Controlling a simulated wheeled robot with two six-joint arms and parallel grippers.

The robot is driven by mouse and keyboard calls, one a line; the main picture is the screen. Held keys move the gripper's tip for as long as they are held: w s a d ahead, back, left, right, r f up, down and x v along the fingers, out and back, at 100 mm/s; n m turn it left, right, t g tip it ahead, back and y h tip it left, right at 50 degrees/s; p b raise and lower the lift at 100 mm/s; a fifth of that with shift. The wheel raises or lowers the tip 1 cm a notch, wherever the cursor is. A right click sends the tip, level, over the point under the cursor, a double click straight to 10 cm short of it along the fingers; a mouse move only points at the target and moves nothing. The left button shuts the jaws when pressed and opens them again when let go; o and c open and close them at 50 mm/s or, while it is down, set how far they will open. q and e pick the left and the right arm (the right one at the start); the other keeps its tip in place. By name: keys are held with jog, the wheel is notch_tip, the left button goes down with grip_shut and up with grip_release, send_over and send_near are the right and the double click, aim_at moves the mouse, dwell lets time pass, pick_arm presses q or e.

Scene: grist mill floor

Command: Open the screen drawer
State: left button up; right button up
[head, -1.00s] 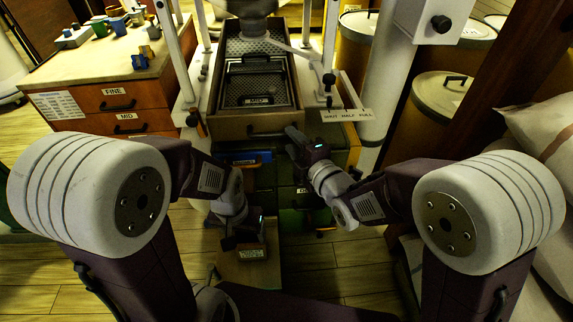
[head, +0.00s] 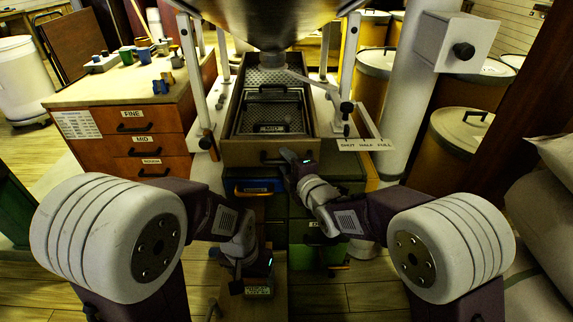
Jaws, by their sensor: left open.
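The screen drawer (head: 229,151) is a wooden box at the centre of the head view, with a dark mesh screen (head: 270,112) inside labelled MID. A dark handle is on its front (head: 270,158). My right gripper (head: 287,160) is at the right part of that front, close to the handle. Its fingers overlap the handle's right end in the picture, and I cannot tell whether they grip it. My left gripper (head: 250,274) is open, low in front of the lower bins, beside a small labelled block (head: 258,291).
A wooden cabinet (head: 140,150) with FINE and MID drawers stands left, small coloured items on top. A SHUT HALF FULL sign (head: 365,145) is to the right. A blue bin (head: 255,187) and green bins lie below. Barrels (head: 455,150) and sacks (head: 540,225) stand right.

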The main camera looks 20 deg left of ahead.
grip_shut()
dwell(1.4)
